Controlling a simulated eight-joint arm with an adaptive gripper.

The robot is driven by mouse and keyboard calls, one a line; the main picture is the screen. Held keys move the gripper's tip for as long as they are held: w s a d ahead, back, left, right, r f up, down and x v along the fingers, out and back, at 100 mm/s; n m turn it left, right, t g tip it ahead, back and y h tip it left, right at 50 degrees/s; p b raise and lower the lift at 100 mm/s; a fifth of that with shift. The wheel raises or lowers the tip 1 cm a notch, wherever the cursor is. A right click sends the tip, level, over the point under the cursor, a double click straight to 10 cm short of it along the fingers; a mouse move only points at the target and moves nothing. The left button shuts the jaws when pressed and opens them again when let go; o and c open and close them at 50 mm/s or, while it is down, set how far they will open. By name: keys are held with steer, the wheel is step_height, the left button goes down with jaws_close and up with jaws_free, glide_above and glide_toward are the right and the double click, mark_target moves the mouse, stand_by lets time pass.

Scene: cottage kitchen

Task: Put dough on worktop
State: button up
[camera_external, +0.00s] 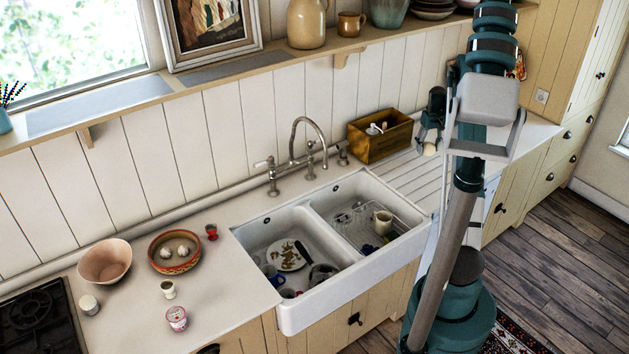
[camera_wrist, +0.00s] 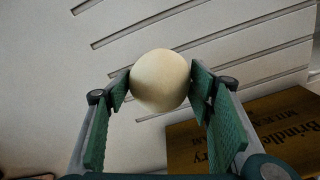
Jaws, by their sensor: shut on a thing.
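The dough (camera_wrist: 160,78) is a pale, cream-coloured ball between the two green fingers of my gripper (camera_wrist: 158,92) in the wrist view. My gripper is shut on it from both sides. In the external view, the dough (camera_external: 430,149) shows small and pale at the lower end of my gripper (camera_external: 432,136). It hangs over the grooved drainer part of the worktop (camera_external: 404,169), right of the sink. The grooves fill the wrist view behind the dough. The exact height above the worktop is hard to tell. The worktop (camera_external: 225,283) also runs left of the sink.
A wooden box (camera_external: 368,147) with lettering stands on the drainer left of my gripper. The double sink (camera_external: 300,318) holds dishes. A bowl with eggs or bulbs (camera_external: 172,266), a pink bowl (camera_external: 105,262) and small pots stand on the left worktop. A shelf (camera_external: 345,51) runs along the wall.

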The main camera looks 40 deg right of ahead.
mark_target(429, 143)
steer(key=shift+f, duration=0.65)
steer(key=shift+f, duration=1.85)
steer(key=shift+f, duration=0.15)
steer(key=o, duration=1.2)
steer(key=shift+c, duration=0.2)
steer(key=shift+r, duration=0.2)
step_height(429, 143, up, 12)
steer(key=shift+f, duration=0.1)
